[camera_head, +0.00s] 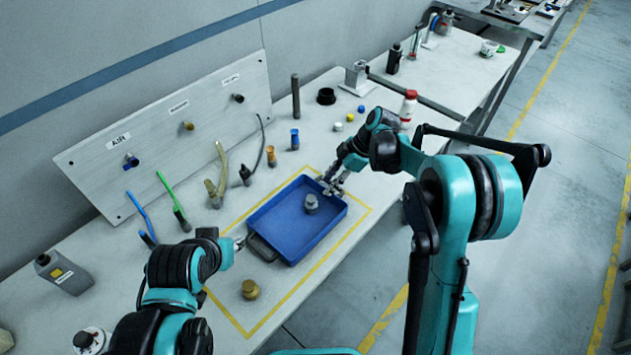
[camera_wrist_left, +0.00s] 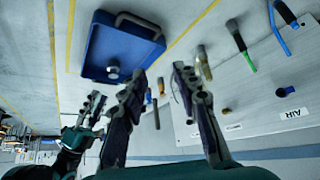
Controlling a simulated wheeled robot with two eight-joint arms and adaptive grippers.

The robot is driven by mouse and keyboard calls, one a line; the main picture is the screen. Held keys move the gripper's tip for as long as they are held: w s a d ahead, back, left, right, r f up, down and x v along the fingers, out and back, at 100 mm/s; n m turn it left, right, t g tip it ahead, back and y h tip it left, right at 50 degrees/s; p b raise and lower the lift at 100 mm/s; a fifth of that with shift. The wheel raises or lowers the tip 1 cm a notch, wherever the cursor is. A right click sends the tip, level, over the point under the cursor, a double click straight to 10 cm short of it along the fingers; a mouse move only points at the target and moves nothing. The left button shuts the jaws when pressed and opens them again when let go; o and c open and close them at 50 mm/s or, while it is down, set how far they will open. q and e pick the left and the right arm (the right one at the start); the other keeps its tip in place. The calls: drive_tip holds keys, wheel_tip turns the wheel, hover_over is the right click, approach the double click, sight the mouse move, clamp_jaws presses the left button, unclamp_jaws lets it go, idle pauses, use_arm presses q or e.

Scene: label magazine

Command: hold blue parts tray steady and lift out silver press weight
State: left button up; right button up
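The blue parts tray (camera_head: 262,218) lies on the bench inside a yellow outline; a dark handle (camera_head: 262,248) is on its near-left end. The silver press weight (camera_head: 311,203) stands upright in the tray, toward the right end. Both also show in the left wrist view, the tray (camera_wrist_left: 112,36) and the weight (camera_wrist_left: 113,71). My left gripper (camera_head: 239,243) is beside the handle end; its fingers (camera_wrist_left: 158,82) are spread and empty in the left wrist view. My right gripper (camera_head: 331,184) is at the tray's far-right end, close to the weight but apart from it. Its fingers look parted.
A brass weight (camera_head: 250,289) stands near the outline's front-left corner. Behind the tray are a sloped panel (camera_head: 165,135) with hoses and several small fittings. A white bottle with a red cap (camera_head: 408,106) stands beyond my right arm. A grey canister (camera_head: 63,273) is at left.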

use_arm(q)
drive_tip(key=m+g, duration=0.7)
drive_tip(key=m, duration=0.2)
hover_over(270, 210)
wheel_tip(270, 210, down, 12)
drive_tip(key=shift+a+f, duration=0.1)
drive_tip(key=shift+w+f, duration=0.1)
drive_tip(key=shift+f, duration=0.5)
wheel_tip(270, 210, down, 7)
drive_tip(key=shift+f, duration=0.1)
